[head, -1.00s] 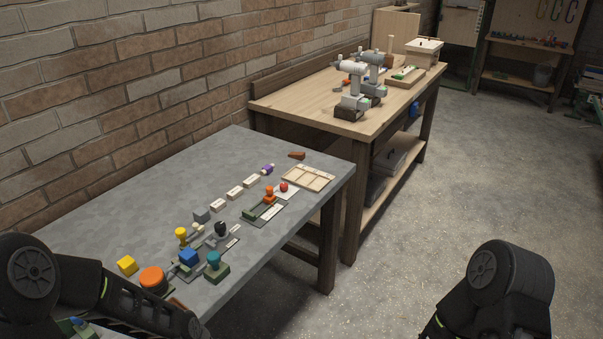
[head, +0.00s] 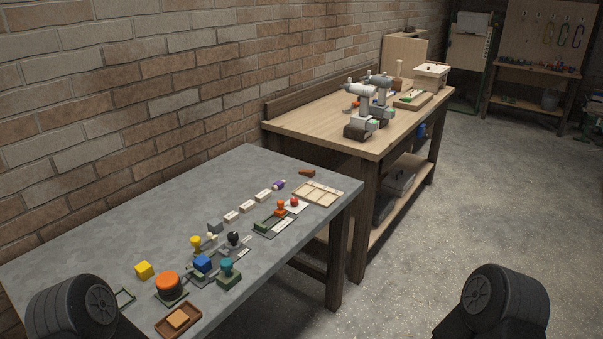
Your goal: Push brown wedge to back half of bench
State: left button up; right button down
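A small brown wedge (head: 307,173) lies on the grey bench (head: 170,205) near its far end. It sits just behind the shallow wooden compartment tray (head: 318,193), apart from it. Only black rounded links of my two arms show, at the lower left and lower right corners. Neither gripper is in view, and nothing of mine touches the wedge.
A row of pale blocks (head: 247,207), a red ball (head: 294,202) and several coloured knobs on plates stand along the grey bench's front half. The strip toward the brick wall is clear. A wooden workbench (head: 330,125) stands beyond.

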aim_at(310, 173)
jog(key=i+l+u, duration=0.1)
jog(key=u, duration=0.35)
jog(key=l+u, duration=0.15)
jog(key=u, duration=0.3)
jog(key=i+l+u, duration=0.1)
jog(key=u, duration=0.4)
jog(key=l+u, duration=0.15)
jog(key=l, duration=0.4)
jog(key=l+u, duration=0.2)
jog(key=l, duration=0.3)
jog(key=l+u, duration=0.15)
jog(key=l, duration=0.4)
jog(key=l+u, duration=0.15)
jog(key=l, duration=0.35)
jog(key=k+l+u, duration=0.15)
jog(key=l, duration=0.35)
jog(key=k+l+u, duration=0.2)
jog(key=l, duration=0.3)
jog(key=k+l, duration=0.1)
jog(key=l, duration=0.5)
jog(key=k+l, duration=0.1)
jog(key=l, duration=0.45)
